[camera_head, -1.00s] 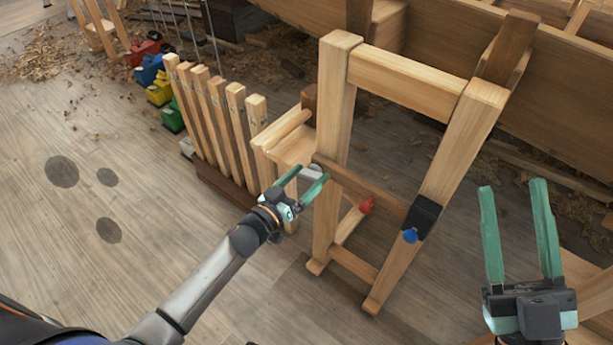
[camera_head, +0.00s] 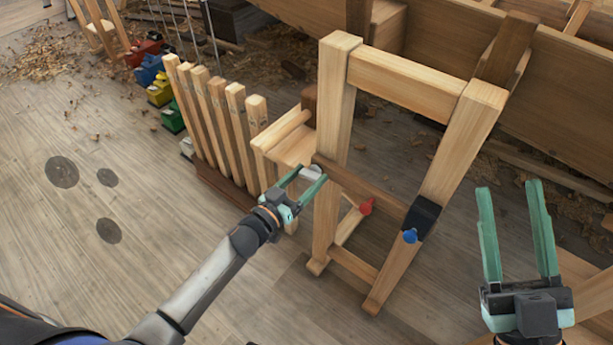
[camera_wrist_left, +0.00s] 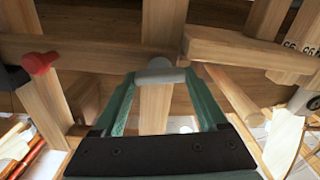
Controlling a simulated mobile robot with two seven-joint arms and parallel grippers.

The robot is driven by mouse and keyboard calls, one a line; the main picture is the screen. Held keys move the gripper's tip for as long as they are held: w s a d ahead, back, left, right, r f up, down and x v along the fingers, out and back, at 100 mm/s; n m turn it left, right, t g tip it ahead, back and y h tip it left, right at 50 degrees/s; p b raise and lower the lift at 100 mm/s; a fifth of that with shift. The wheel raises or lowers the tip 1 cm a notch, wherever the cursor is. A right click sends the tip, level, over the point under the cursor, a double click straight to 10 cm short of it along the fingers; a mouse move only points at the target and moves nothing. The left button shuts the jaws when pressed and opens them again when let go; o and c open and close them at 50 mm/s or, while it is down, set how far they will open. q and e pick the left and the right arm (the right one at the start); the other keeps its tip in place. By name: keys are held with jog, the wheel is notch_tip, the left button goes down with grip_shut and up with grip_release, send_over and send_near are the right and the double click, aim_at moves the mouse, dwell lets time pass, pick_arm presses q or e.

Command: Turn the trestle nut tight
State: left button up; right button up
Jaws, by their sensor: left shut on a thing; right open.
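The wooden trestle (camera_head: 335,120) stands upright in the middle of the head view, with a brown crosspiece (camera_head: 362,188) low between its legs. A light grey nut (camera_head: 311,173) is at the left end of this crosspiece, by the left leg. It also shows in the left wrist view (camera_wrist_left: 160,72). My left gripper (camera_head: 302,182) has its two green fingers on either side of the grey nut and is shut on it. A red knob (camera_head: 366,206) and a blue knob (camera_head: 410,236) are further right on the trestle. My right gripper (camera_head: 517,235) is open and empty at the lower right.
A row of upright wooden slats (camera_head: 220,120) stands left of the trestle. The wooden hull (camera_head: 430,35) fills the back.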

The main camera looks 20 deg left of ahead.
pick_arm(q)
jog(key=shift+m, duration=1.1)
jog(key=m, duration=0.2)
jog(key=shift+m+p, duration=0.3)
jog(key=shift+d+m, duration=0.1)
jog(key=shift+m, duration=0.6)
jog(key=shift+s+f+m, duration=0.1)
jog(key=shift+m, duration=1)
pick_arm(e)
jog(key=shift+w+d+f+m+g+h, duration=0.15)
jog(key=shift+w+f+m+h, duration=0.25)
jog(key=shift+f, duration=0.3)
jog(key=shift+w+f+m+g+h, duration=0.1)
jog(key=shift+w+f+m+h, duration=0.25)
jog(key=shift+f+h, duration=0.3)
jog(key=shift+w+d+f+m+g+h, duration=0.15)
jog(key=shift+w+f+m+h, duration=0.2)
jog(key=shift+f, duration=0.4)
jog(key=shift+a, duration=0.1)
pick_arm(q)
jog(key=o, duration=1.3)
